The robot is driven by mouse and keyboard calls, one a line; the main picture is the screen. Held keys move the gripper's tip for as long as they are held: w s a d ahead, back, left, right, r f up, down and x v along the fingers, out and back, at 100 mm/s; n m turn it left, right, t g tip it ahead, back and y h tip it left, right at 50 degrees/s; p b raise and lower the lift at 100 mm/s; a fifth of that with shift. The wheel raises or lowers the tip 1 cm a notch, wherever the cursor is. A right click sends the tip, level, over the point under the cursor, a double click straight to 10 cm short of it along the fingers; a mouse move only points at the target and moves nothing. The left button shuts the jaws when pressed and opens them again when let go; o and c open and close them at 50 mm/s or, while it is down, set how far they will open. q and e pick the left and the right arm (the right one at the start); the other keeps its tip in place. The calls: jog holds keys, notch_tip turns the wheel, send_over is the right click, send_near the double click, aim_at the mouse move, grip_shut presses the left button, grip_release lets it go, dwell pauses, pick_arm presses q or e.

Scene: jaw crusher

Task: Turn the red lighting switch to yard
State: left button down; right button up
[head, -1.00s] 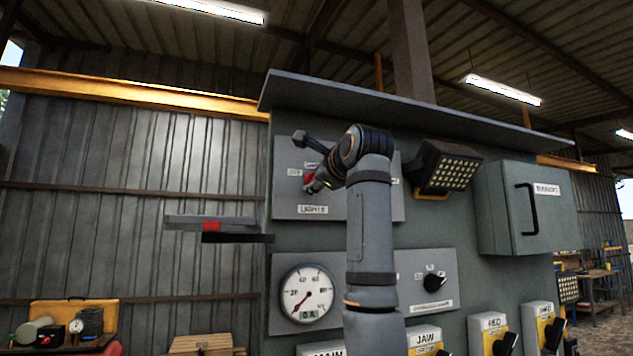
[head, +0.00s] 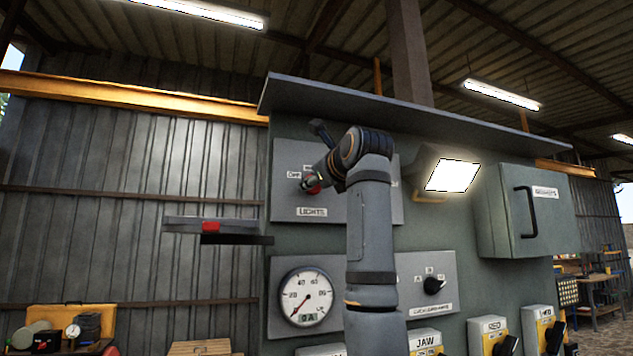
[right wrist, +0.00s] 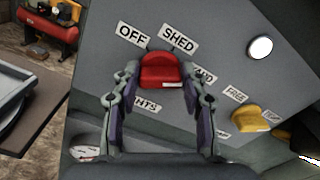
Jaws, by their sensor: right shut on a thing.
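The red lighting switch (right wrist: 162,70) is on the grey lights panel (head: 290,200); a little of its red also shows in the head view (head: 312,184). My right gripper (right wrist: 163,77) is shut on it, a finger on either side. In the right wrist view, the OFF label (right wrist: 132,35) is at the switch's upper left and the SHED label (right wrist: 179,38) is above it. A third label (right wrist: 204,75) at its right is partly hidden by a finger. I cannot tell which label the switch points to. My left gripper is not in view.
A lit floodlight (head: 452,175) and a grey box with a black handle (head: 528,208) are right of my arm. Below are a gauge (head: 306,295) and a black knob (head: 433,286). A grey bar (head: 185,222) with a red piece juts out left of the panel.

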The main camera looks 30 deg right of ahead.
jog(key=shift+w+f, duration=0.1)
jog(key=shift+f, duration=0.15)
jog(key=o, duration=1.1)
jog(key=shift+r, duration=0.15)
jog(key=shift+o, duration=0.2)
jog(key=v, duration=1.2)
